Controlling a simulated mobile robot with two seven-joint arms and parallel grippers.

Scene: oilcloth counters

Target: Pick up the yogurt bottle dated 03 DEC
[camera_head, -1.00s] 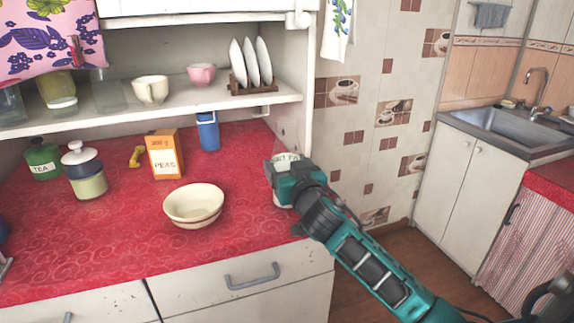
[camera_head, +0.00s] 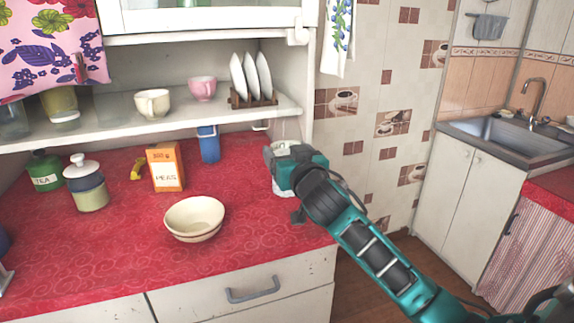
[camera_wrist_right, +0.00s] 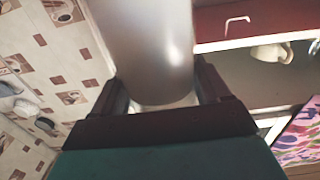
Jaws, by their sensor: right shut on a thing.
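My right gripper (camera_head: 288,172) is at the right end of the red counter, seen from behind in the head view. It is shut on a pale, smooth, round bottle. In the right wrist view the bottle (camera_wrist_right: 150,50) stands between the two fingers (camera_wrist_right: 162,95), filling the upper middle. In the head view my gripper and wrist hide most of the bottle. No date can be read on it in either view.
A cream bowl (camera_head: 194,218), an orange peas box (camera_head: 165,168), a blue container (camera_head: 209,144), a white-lidded jar (camera_head: 88,185) and a green tea tin (camera_head: 45,171) stand on the counter (camera_head: 110,245). A shelf (camera_head: 215,112) with cups and a plate rack overhangs the back.

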